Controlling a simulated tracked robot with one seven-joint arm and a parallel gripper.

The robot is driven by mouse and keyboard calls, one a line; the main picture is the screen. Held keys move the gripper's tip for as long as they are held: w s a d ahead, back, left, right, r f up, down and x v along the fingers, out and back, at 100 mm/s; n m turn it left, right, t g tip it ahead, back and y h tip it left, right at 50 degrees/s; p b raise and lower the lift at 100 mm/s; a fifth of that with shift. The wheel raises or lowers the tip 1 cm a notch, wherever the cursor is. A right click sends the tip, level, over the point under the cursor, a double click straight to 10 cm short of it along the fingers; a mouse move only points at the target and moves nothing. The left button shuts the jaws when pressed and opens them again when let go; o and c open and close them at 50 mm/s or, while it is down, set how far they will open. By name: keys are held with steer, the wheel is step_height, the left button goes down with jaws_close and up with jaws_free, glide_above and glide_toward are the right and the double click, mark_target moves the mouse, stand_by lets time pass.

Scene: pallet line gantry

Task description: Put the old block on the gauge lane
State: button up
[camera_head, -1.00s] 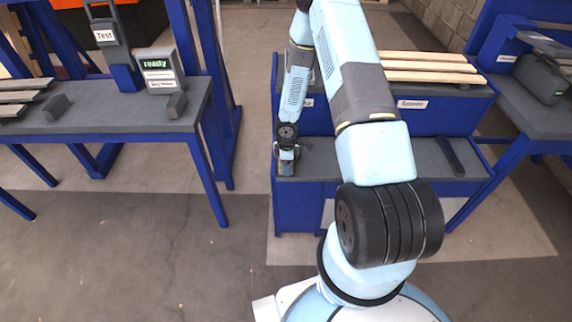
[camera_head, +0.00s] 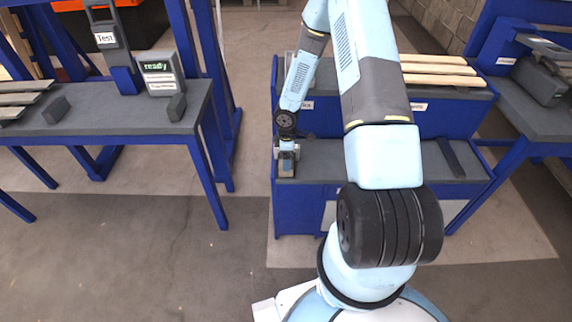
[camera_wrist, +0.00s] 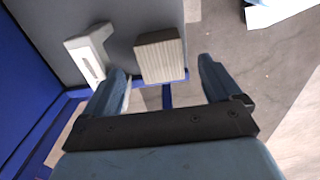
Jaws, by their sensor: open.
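My gripper (camera_wrist: 163,75) is open, with its two fingers apart in the wrist view. A ribbed grey-brown block (camera_wrist: 160,58) shows ahead between the fingers, near the bench edge; I cannot tell whether it is the old block. I see no contact with it. In the head view my gripper (camera_head: 287,167) is over the left end of the middle bench's lower shelf (camera_head: 350,160) and hides what lies there. A gauge post marked "Test" (camera_head: 104,38) and a display reading "ready" (camera_head: 158,72) stand on the left table (camera_head: 110,112); the lane is not clearly identifiable.
A light grey slotted piece (camera_wrist: 92,55) lies left of the block in the wrist view. Pale wooden slats (camera_head: 440,70) lie on the middle bench's upper shelf. A dark bar (camera_head: 450,157) lies on its lower shelf. Floor is clear between the left table and middle bench.

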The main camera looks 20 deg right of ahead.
steer(key=s+d+r+m+t+h, duration=0.1)
steer(key=s+d+r+m+h, duration=0.2)
steer(key=r, duration=1.6)
steer(key=s+d+r+m+t, duration=0.1)
steer(key=s+r+m, duration=0.25)
steer(key=r, duration=1.45)
steer(key=s+a+r+m+t+y, duration=0.1)
steer(key=s+r+m, duration=0.3)
steer(key=s+r, duration=0.4)
steer(key=s+a+r+m+t+y, duration=0.2)
steer(key=s+a+r+m, duration=0.1)
steer(key=s+r, duration=0.6)
steer(key=s+m, duration=0.1)
steer(key=s, duration=0.3)
steer(key=shift+s+a+t, duration=0.15)
steer(key=shift+s+t, duration=0.15)
steer(key=shift+s, duration=0.1)
